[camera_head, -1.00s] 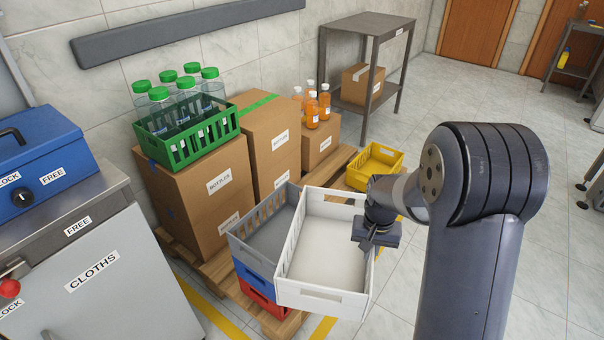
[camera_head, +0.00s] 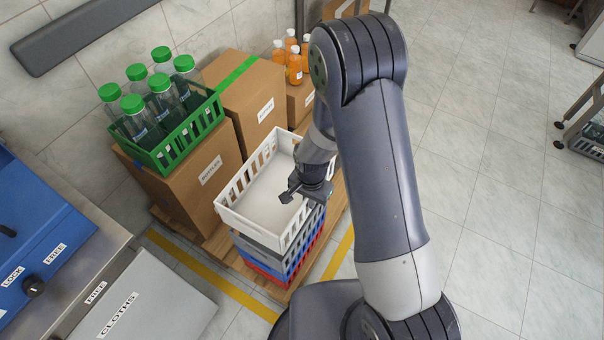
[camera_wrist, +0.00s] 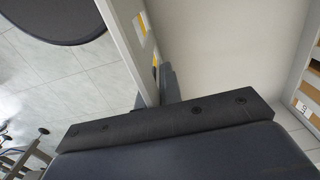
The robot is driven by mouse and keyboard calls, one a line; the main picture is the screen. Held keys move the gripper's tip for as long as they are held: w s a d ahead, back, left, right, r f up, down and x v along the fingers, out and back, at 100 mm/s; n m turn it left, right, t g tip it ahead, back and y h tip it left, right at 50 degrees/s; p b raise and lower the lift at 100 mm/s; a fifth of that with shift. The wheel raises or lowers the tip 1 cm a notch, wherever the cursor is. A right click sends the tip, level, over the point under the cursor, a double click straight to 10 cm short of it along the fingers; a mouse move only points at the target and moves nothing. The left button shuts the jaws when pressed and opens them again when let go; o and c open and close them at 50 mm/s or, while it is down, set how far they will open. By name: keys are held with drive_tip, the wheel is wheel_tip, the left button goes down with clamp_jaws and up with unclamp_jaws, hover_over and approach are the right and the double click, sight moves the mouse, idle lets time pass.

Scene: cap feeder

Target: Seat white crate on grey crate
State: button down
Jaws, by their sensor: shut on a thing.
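The white crate (camera_head: 262,201) is level and empty, directly over the grey crate (camera_head: 257,247) at the top of a stack. Its base is close to the grey rim, but I cannot tell whether it rests fully on it. My gripper (camera_head: 298,190) is shut on the right wall of the white crate. In the wrist view the white crate's wall (camera_wrist: 131,48) runs down into the jaws, with the crate's pale inside to its right. The grey crate's inside is hidden under the white crate.
Blue (camera_head: 284,266) and red (camera_head: 266,276) crates stand under the grey one on the pallet. Tall cardboard boxes (camera_head: 203,182) stand close behind, one with a green bottle crate (camera_head: 208,118). A grey counter (camera_head: 140,305) is at left.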

drive_tip(key=shift+w+a+r, duration=0.2)
drive_tip(key=shift+a, duration=0.1)
drive_tip(key=shift+f, duration=0.1)
drive_tip(key=shift+f+b, duration=2.35)
drive_tip(key=shift+f, duration=1)
drive_tip(key=shift+r, duration=0.1)
drive_tip(key=shift+f+b, duration=1.05)
drive_tip(key=shift+b, duration=0.55)
drive_tip(key=c, duration=1.5)
unclamp_jaws()
drive_tip(key=shift+s, duration=0.1)
